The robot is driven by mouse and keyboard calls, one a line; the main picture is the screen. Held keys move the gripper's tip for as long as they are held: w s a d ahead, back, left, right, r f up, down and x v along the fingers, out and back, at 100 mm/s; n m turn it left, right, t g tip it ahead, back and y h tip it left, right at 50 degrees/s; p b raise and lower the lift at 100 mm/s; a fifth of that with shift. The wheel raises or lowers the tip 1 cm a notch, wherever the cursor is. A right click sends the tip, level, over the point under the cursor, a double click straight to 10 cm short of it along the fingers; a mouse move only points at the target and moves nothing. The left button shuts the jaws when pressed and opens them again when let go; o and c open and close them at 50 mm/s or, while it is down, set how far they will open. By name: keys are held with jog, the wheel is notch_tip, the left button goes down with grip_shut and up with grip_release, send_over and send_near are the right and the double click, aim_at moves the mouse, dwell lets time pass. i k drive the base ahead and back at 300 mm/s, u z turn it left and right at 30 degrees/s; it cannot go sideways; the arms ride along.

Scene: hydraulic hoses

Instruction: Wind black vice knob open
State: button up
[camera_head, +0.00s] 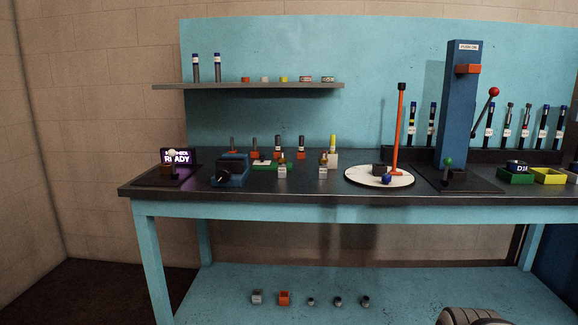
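A small blue vice (234,166) sits on the left part of the dark benchtop, near the front edge. A dark knob (220,177) shows at its front left. It is small, and I cannot tell how far the jaws stand apart. My gripper is not in view, so nothing of mine shows near the vice.
A small display (178,157) reading "READY" stands left of the vice. Small bottles (282,170) stand to its right, with a white disc (352,180) carrying an orange post (400,120) beyond. A tall blue press column (459,110) and trays (515,177) are further right. A shelf (290,86) hangs above.

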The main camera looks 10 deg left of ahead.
aim_at(223, 175)
jog(key=u, duration=0.45)
jog(key=i, duration=1.25)
jog(key=u, duration=0.95)
jog(key=k, duration=0.75)
jog(key=u, duration=0.15)
jog(key=i, duration=0.8)
jog(key=z, duration=0.05)
